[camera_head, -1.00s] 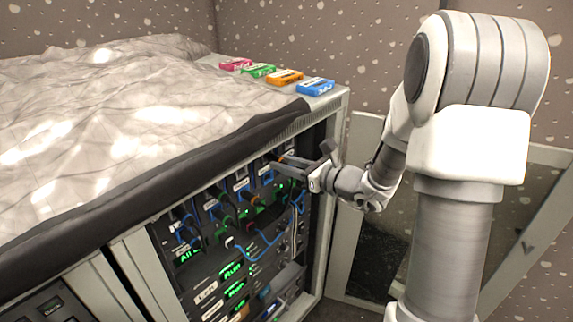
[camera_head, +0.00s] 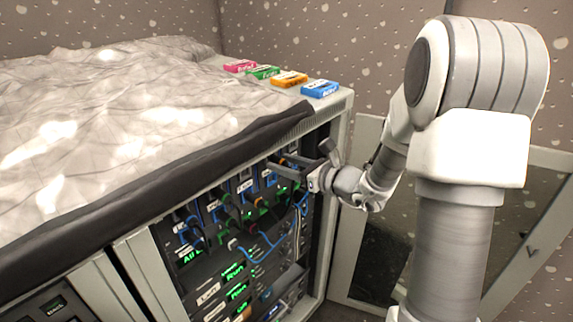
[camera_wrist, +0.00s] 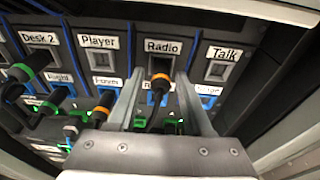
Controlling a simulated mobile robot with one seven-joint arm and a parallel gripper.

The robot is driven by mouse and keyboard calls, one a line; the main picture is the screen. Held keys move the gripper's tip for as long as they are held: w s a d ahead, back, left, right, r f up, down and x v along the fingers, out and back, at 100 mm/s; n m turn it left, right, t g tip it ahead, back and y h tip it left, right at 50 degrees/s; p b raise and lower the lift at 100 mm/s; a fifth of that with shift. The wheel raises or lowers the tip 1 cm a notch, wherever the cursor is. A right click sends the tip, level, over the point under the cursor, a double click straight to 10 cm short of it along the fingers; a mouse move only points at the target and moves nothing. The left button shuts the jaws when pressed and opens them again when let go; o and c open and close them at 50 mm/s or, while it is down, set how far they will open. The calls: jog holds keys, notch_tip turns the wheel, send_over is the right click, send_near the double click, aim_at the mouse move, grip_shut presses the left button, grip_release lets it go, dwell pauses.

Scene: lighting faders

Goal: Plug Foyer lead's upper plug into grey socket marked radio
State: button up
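A black plug with an orange band (camera_wrist: 159,88) sits at the grey socket (camera_wrist: 161,63) under the Radio label in the wrist view. It appears to be in the socket, though its tip is hidden. Its dark lead hangs below it. My gripper (camera_wrist: 160,76) has one finger on each side of the plug, with a visible gap on both sides, so it looks open. In the head view my gripper (camera_head: 284,168) reaches into the rack's upper right part. Another orange-banded plug (camera_wrist: 103,108) is at the lower row, under the Foyer label (camera_wrist: 105,84).
Player (camera_wrist: 98,62) and Talk (camera_wrist: 216,69) sockets flank Radio and look empty. Green-banded plugs (camera_wrist: 58,96) and blue leads crowd the left and lower panel. Coloured cassettes, including a blue one (camera_head: 320,89), lie on the rack top beside a crumpled sheet (camera_head: 110,110).

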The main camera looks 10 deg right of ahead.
jog(key=shift+o, duration=0.9)
jog(key=shift+d, duration=0.1)
